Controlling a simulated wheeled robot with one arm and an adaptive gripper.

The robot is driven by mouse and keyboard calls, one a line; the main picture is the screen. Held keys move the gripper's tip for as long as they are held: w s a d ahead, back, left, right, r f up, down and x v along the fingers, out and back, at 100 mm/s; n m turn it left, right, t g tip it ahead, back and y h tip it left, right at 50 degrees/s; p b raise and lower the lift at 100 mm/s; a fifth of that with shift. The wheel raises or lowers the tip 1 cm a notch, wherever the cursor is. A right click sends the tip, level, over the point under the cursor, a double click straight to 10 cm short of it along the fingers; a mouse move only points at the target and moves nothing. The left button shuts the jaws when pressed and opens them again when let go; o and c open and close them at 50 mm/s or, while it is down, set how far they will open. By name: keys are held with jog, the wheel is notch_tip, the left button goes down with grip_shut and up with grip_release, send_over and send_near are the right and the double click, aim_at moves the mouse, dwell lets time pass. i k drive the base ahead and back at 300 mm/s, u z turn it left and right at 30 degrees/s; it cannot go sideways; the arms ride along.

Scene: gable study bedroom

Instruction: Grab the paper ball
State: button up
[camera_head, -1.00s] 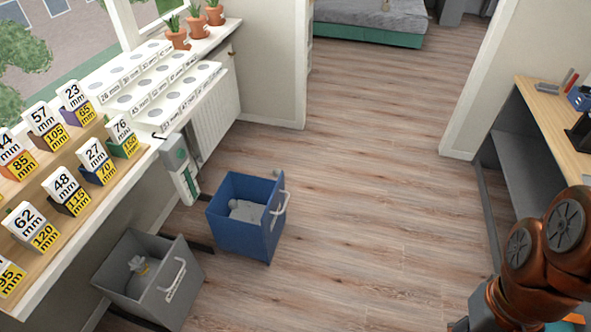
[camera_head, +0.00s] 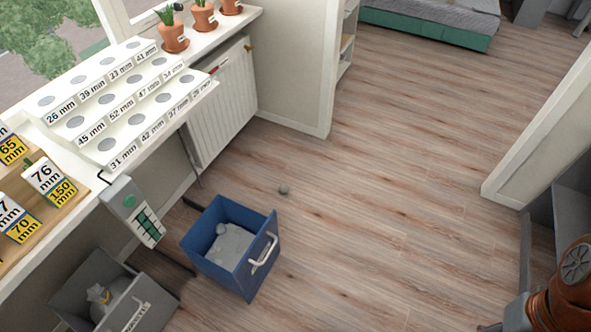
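The open blue bin (camera_head: 212,264) stands on the floor left of centre. It holds pale grey crumpled material (camera_head: 229,246) and a small round grey piece (camera_head: 221,229) that may also be paper. My arm shows only in part at the lower right corner.
A grey bin (camera_head: 75,293) with a bag stands at the lower left. A doorway leads to a bed (camera_head: 430,25). The floor (camera_head: 380,220) right of the blue bin is clear.

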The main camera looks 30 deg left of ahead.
aim_at(283, 190)
jog(key=u, duration=0.35)
jog(key=i, duration=1.5)
jog(key=u, duration=1.75)
jog(key=i, duration=0.9)
jog(key=u, duration=0.8)
